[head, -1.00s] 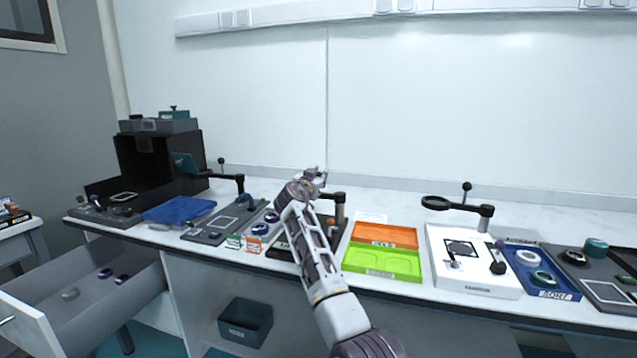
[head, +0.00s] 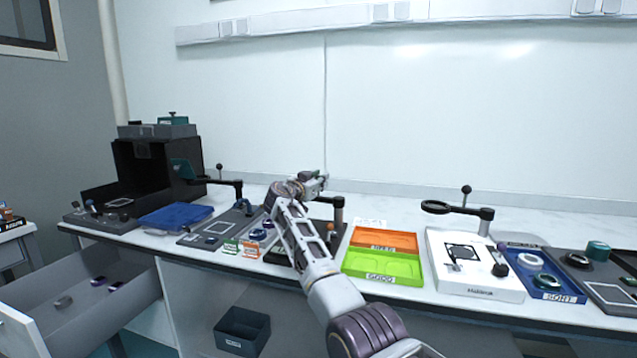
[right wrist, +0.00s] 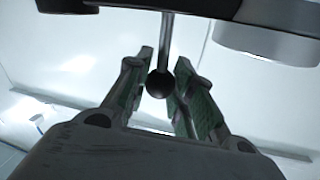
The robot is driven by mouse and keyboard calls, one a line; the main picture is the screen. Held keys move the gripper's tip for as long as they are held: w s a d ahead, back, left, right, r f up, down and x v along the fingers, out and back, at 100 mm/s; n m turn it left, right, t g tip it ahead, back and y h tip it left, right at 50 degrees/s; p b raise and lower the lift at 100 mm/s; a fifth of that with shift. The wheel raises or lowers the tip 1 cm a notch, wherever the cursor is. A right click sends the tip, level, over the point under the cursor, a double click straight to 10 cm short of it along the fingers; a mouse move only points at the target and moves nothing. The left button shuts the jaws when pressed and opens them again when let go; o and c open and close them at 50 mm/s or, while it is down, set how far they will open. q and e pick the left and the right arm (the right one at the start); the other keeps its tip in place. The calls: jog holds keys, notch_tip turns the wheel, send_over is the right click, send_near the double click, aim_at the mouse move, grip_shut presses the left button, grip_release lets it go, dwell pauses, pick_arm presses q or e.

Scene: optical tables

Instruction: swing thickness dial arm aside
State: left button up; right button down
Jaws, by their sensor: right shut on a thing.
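The thickness dial arm stands on a metal post (head: 338,212) at the black station in the middle of the bench. Most of this arm is hidden behind my right gripper (head: 322,180) in the head view. In the right wrist view a black ball knob (right wrist: 159,85) on a thin rod sits between the green-padded fingers of my right gripper (right wrist: 162,90), which is shut on it. The dark dial arm (right wrist: 190,8) crosses the top of that view, with a pale round part at upper right. My left gripper is not in view.
An orange tray (head: 385,240) and a green tray (head: 382,266) lie right of the station. Similar swing arms stand at left (head: 225,183) and right (head: 460,208). A drawer (head: 85,290) is open below.

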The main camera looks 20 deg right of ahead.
jog(key=shift+r, duration=0.15)
jog(key=c, duration=1.2)
grip_release()
jog(key=shift+s+a, duration=0.1)
jog(key=shift+v, duration=5.85)
pick_arm(q)
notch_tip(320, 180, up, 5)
jog(key=p, duration=0.7)
pick_arm(e)
notch_tip(320, 180, up, 7)
jog(key=shift+r, duration=0.1)
